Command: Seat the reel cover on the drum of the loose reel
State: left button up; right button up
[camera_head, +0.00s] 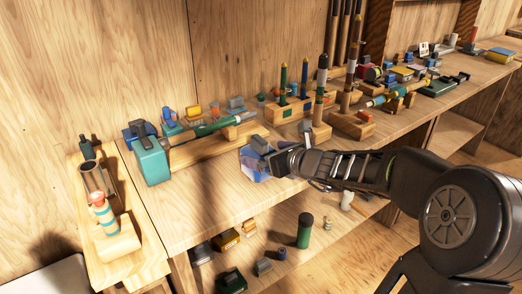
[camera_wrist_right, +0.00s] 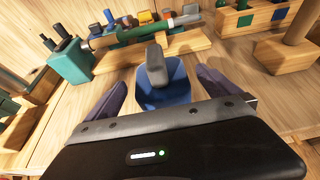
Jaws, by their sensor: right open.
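A blue piece with an upright grey grip sits on the bench in the middle of the right wrist view (camera_wrist_right: 165,95); it also shows in the head view (camera_head: 250,172). It may be the reel cover; I cannot tell for sure. My right gripper (camera_head: 260,161) is at this piece. Its two dark purple fingers are open, one on each side of it, seemingly apart from it. The gripper hides part of the piece in the head view. I cannot clearly make out the loose reel or its drum. My left gripper is not in view.
A teal box (camera_head: 151,162) stands at the bench's left, beside a rod on a wooden rest (camera_head: 212,146). Wooden blocks with upright rods (camera_head: 288,111) stand behind. A wooden rack (camera_head: 120,240) is at far left. A lower shelf holds a green cylinder (camera_head: 304,231). The bench front is clear.

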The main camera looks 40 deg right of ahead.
aim_at(266, 153)
jog(key=v, duration=0.4)
jog(key=shift+p, duration=0.4)
jog(key=shift+s, duration=0.1)
dwell(0.4)
